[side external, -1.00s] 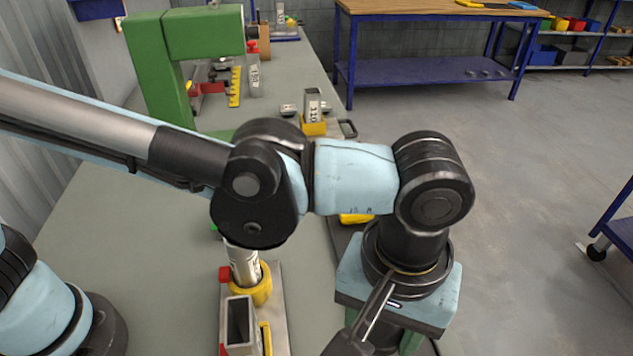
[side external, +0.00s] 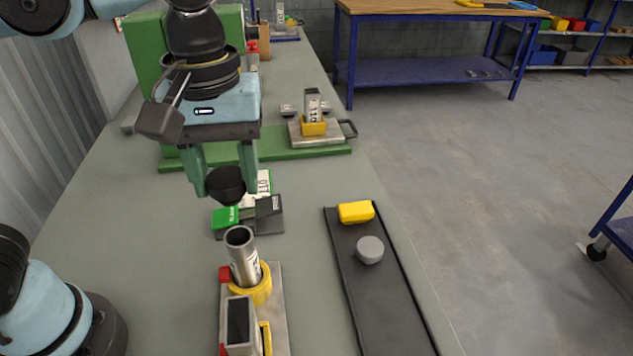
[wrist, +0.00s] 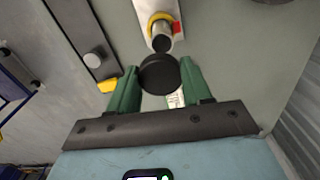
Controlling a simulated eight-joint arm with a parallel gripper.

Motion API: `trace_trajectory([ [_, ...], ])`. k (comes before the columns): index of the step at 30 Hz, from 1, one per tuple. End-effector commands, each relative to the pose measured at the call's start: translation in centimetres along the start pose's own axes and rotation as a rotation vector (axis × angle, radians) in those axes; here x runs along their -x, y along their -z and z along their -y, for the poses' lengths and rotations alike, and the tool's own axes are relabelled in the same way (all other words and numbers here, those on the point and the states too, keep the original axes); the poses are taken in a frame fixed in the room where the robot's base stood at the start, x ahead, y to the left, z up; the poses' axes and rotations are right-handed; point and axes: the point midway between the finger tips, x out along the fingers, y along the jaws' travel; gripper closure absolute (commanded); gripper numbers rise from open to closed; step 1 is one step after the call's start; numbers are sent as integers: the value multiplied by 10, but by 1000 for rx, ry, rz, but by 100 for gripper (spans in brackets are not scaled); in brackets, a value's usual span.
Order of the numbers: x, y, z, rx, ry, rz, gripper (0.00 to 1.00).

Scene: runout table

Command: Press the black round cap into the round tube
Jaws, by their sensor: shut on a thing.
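My gripper (side external: 222,180) is shut on the black round cap (side external: 226,184), which hangs between its green fingers. In the wrist view the cap (wrist: 159,74) is held between the fingertips. The round tube (side external: 242,256) is a silver cylinder with an open top, standing in a yellow collar (side external: 256,290) on a metal plate. In the side view the cap is above and behind the tube's mouth, apart from it. In the wrist view the tube (wrist: 161,36) shows just beyond the cap.
A square tube (side external: 240,325) stands in front of the round tube. A dark tray (side external: 385,310) at right holds a yellow block (side external: 356,212) and a grey round cap (side external: 370,249). A green-and-grey item (side external: 226,220) lies below the gripper. A green press frame (side external: 150,60) stands behind.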

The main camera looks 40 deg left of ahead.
Motion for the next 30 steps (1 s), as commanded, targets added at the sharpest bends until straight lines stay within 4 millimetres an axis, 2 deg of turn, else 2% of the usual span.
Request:
trace_trajectory([
  [14,-2,1,2,8,0,0,80],
  [30,-44,1,2,7,0,0,80],
])
